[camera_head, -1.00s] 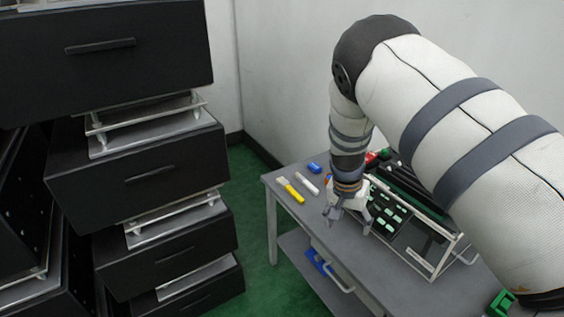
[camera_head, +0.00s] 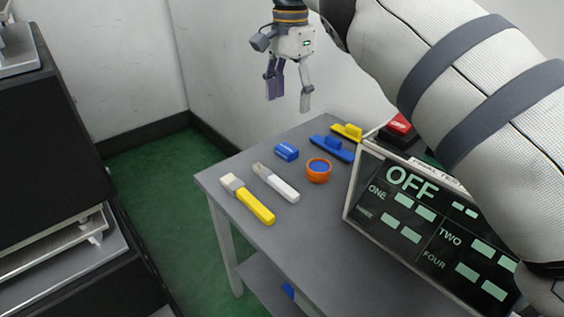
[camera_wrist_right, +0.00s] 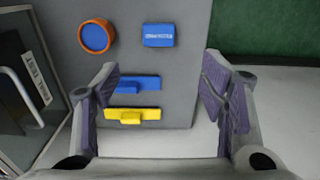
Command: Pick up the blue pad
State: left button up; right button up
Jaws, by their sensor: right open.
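A small blue block with white lettering (camera_head: 286,151) lies on the grey table. A long blue plate with a raised grip (camera_head: 332,148) lies to its right; I cannot tell for sure which is the blue pad. My right gripper (camera_head: 289,101) is open and empty, pointing down above the table's far end. In the right wrist view, the lettered block (camera_wrist_right: 158,35) lies beyond the fingertips, and the long blue plate (camera_wrist_right: 143,82) shows between the open fingers. My left gripper is not in view.
A similar yellow plate (camera_head: 347,131), an orange ring with a blue middle (camera_head: 319,170), a white tool (camera_head: 276,182) and a yellow-handled brush (camera_head: 248,199) lie on the table (camera_head: 300,230). A framed panel marked OFF (camera_head: 420,215) stands at the right. A wall is behind.

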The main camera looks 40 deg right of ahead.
aim_at(288, 147)
notch_tip(288, 147, down, 12)
jog(key=b, duration=0.2)
jog(key=shift+s+a+b, duration=0.1)
jog(key=shift+a+b, duration=0.05)
jog(key=shift+b, duration=0.25)
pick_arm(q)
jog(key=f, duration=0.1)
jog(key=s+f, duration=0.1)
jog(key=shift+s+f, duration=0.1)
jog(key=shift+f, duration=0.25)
pick_arm(e)
jog(key=shift+r, duration=0.1)
jog(key=c, duration=0.8)
